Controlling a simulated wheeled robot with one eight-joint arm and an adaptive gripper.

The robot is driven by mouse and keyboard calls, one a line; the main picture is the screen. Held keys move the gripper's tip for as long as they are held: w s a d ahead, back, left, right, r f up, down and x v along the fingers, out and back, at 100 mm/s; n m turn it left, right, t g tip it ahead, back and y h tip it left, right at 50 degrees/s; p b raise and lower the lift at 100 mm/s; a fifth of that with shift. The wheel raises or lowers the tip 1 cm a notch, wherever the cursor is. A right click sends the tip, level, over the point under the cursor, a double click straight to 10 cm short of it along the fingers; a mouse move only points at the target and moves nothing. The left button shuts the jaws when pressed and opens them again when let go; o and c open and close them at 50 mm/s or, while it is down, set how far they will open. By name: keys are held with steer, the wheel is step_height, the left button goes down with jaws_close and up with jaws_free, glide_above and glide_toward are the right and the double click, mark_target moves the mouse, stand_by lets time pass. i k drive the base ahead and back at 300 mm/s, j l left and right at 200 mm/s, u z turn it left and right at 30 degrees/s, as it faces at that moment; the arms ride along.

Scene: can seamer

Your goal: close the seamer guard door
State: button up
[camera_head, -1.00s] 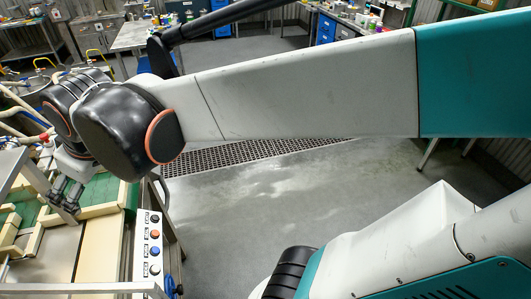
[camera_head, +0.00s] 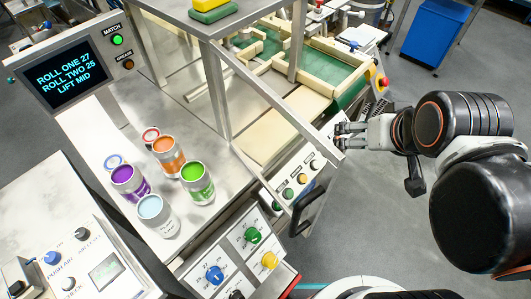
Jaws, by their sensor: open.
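The seamer (camera_head: 213,103) stands at the middle of the head view, with metal posts and a worktable. A slanting metal bar (camera_head: 270,92) runs from its upper frame down to the right and appears to be the guard door's rail, standing out from the frame. Any clear panel in it cannot be made out. My gripper (camera_head: 341,134) is open at the bar's lower right end, with its fingers close to that end. Whether they touch it I cannot tell. The fingertips are small and partly merge with the bar.
Several paint cans (camera_head: 198,182) stand on the table left of the bar. A screen (camera_head: 68,82) is at upper left, and a button panel (camera_head: 300,180) lies below the bar. A cream-walled conveyor tray (camera_head: 335,68) is behind.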

mark_target(298, 167)
steer(key=k+z, duration=0.1)
steer(key=z, duration=0.85)
steer(key=k+l+z, duration=0.1)
steer(key=z, duration=0.35)
steer(key=k+l+z, duration=0.1)
steer(key=z, duration=0.35)
steer(key=l+z, duration=0.1)
steer(key=z, duration=0.35)
steer(key=k+l+z, duration=0.1)
steer(key=z, duration=0.4)
steer(key=l+u, duration=0.1)
steer(key=u, duration=0.4)
steer(key=l+u, duration=0.15)
steer(key=u, duration=0.35)
steer(key=l+u, duration=0.1)
steer(key=u, duration=0.35)
steer(key=k+u, duration=0.1)
steer(key=u, duration=0.4)
steer(key=k+l+u, duration=0.1)
steer(key=u, duration=0.9)
steer(key=k+u, duration=0.15)
steer(key=u, duration=0.35)
